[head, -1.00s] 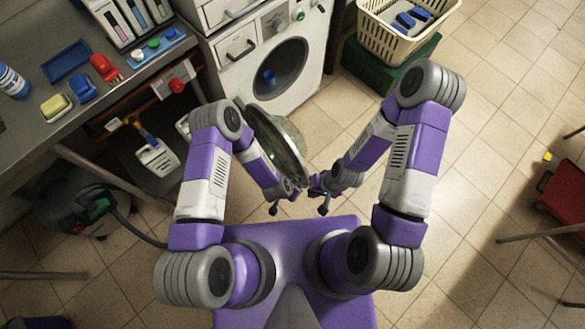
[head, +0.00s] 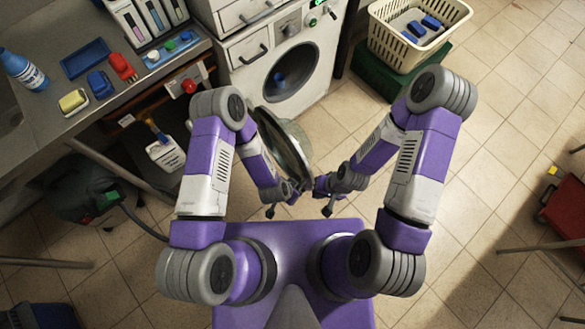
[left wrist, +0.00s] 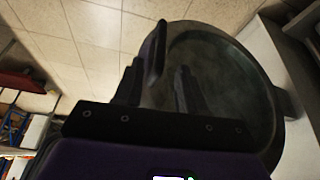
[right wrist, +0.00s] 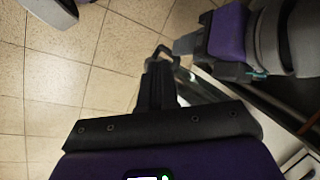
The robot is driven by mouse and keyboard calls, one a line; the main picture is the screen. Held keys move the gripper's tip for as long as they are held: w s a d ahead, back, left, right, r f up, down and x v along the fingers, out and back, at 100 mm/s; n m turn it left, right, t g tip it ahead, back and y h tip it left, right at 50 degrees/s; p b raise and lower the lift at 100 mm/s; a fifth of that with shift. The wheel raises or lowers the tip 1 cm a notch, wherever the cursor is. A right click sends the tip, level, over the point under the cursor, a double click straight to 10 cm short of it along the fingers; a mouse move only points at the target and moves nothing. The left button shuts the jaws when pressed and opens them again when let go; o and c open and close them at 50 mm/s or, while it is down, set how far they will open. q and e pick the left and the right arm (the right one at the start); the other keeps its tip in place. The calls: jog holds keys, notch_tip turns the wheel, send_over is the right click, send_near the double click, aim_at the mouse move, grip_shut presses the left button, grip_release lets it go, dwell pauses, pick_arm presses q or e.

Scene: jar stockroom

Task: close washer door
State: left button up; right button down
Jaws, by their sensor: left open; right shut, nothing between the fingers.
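The white washer (head: 259,69) stands at the top centre of the head view, its round opening uncovered. Its round door (head: 284,138) stands swung open toward me, seen nearly edge-on between my arms. In the left wrist view the door (left wrist: 235,75) fills the right half, dark and glassy. My left gripper (left wrist: 158,82) is open at the door's free edge; a dark bar, perhaps the handle, shows between its fingers. Its contact with the door cannot be told. My right gripper (right wrist: 158,75) is shut and empty, just right of the door's near edge in the head view.
A counter (head: 45,112) with a bottle, sponge and coloured blocks runs along the left. A cream basket (head: 385,45) on a green box stands right of the washer.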

pick_arm(q)
jog(key=shift+s+a+f, duration=0.15)
jog(key=shift+a+f, duration=0.05)
jog(key=shift+c, duration=1.1)
jog(key=s+a+f+g, duration=0.1)
jog(key=s, duration=0.1)
jog(key=s+a+f+g, duration=0.1)
jog(key=s+a+g, duration=0.1)
jog(key=s+a+f+n+g+b, duration=0.1)
jog(key=s+a, duration=0.1)
jog(key=shift+s+a+f+g+y, duration=0.1)
jog(key=shift+s+f+g+y, duration=0.1)
jog(key=shift+s+g+y, duration=0.1)
grip_shut()
jog(key=s+r+n+g+h+b, duration=0.1)
jog(key=s+n+g+h, duration=0.25)
jog(key=s, duration=0.35)
jog(key=n+t+h+b, duration=0.7)
jog(key=n+t+h, duration=0.3)
jog(key=t, duration=0.5)
send_near(297, 161)
jog(key=shift+n+y, duration=0.55)
jog(key=shift+n, duration=0.1)
jog(key=x, duration=0.6)
jog(key=shift+s+r, duration=0.2)
jog(key=shift+w+d+r, duration=0.1)
jog(key=shift+w+d, duration=0.2)
jog(key=shift+d, duration=0.2)
